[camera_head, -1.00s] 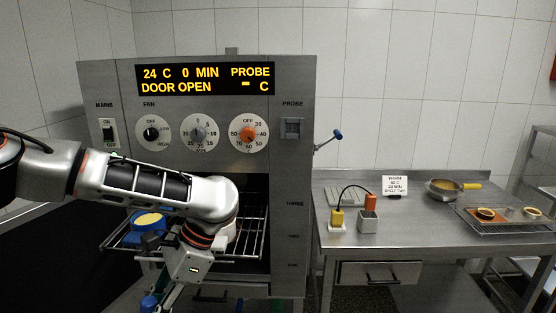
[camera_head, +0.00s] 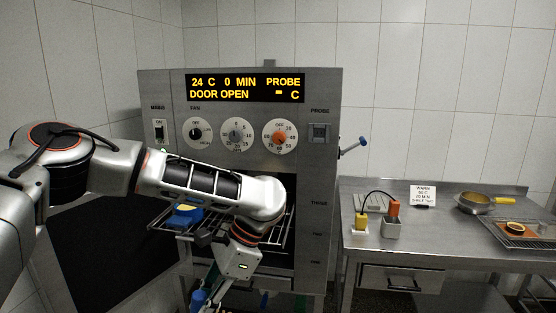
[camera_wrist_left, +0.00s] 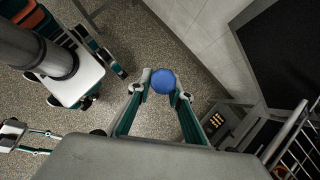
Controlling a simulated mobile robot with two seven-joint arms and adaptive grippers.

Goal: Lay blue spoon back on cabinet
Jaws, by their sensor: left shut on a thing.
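My left gripper (camera_wrist_left: 164,94) is shut on a blue thing (camera_wrist_left: 163,77), which looks round from this end and is probably the blue spoon. In the head view my left wrist hangs in front of the cabinet, and a blue piece (camera_head: 198,300) shows low at the bottom edge. Most of the spoon's shape is hidden. The steel cabinet (camera_head: 170,95) has its door open, and its display reads DOOR OPEN. My right gripper is outside the head view; a gripper-like part (camera_wrist_left: 30,133) at the left wrist view's edge may be it.
A blue container with yellow content (camera_head: 184,214) sits on the cabinet's wire rack (camera_head: 283,235), partly behind my arm. A steel table (camera_head: 440,232) at right holds a pan (camera_head: 474,203), a sign (camera_head: 423,195) and small blocks. Speckled floor (camera_wrist_left: 200,75) lies below the gripper.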

